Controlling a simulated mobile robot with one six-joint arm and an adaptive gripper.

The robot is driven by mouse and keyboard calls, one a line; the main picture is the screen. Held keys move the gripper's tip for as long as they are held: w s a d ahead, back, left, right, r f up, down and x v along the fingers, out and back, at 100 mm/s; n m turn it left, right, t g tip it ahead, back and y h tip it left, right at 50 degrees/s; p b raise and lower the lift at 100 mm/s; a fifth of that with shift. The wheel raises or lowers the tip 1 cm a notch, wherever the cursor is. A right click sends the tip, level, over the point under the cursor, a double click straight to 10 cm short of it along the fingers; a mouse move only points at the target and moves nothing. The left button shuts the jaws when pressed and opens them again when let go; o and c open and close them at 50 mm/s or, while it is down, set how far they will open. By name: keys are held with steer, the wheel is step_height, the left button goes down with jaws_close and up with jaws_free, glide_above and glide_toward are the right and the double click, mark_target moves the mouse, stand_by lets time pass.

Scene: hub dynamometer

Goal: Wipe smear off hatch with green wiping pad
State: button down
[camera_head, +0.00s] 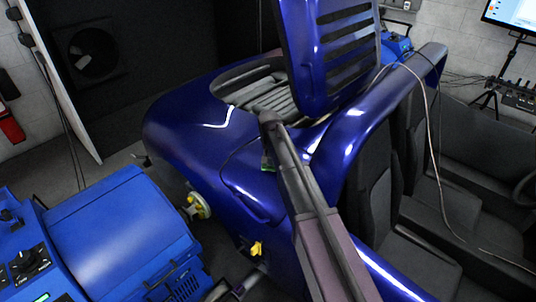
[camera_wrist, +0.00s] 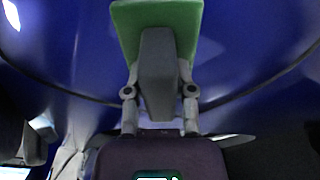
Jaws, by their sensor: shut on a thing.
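My gripper (camera_wrist: 158,60) is shut on the green wiping pad (camera_wrist: 125,22), whose flat face spreads out beyond the fingers in the wrist view. Behind the pad is glossy blue bodywork with a curved dark seam, which looks like the edge of the hatch (camera_wrist: 85,75). In the head view only a small green bit of the pad (camera_head: 266,162) shows beside my arm, close over the seamed blue panel (camera_head: 245,172). My arm hides most of the gripper there. I cannot tell whether the pad touches the surface. No smear can be made out in either view.
A raised blue slatted cover (camera_head: 325,50) stands just behind my arm, over an open bay (camera_head: 265,90). Black seats (camera_head: 375,165) are to the right. A blue dynamometer unit (camera_head: 125,235) stands at the lower left, near the yellow-marked hub (camera_head: 197,207). Cables hang at the right.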

steer(key=shift+s+d, duration=0.75)
steer(key=shift+d, duration=0.2)
steer(key=shift+r, duration=0.15)
steer(key=shift+s+a+r+p, duration=0.1)
steer(key=shift+s+r+p, duration=0.05)
steer(key=shift+r+p, duration=2.85)
step_height(320, 180, up, 3)
steer(key=p, duration=0.3)
steer(key=shift+s, duration=0.1)
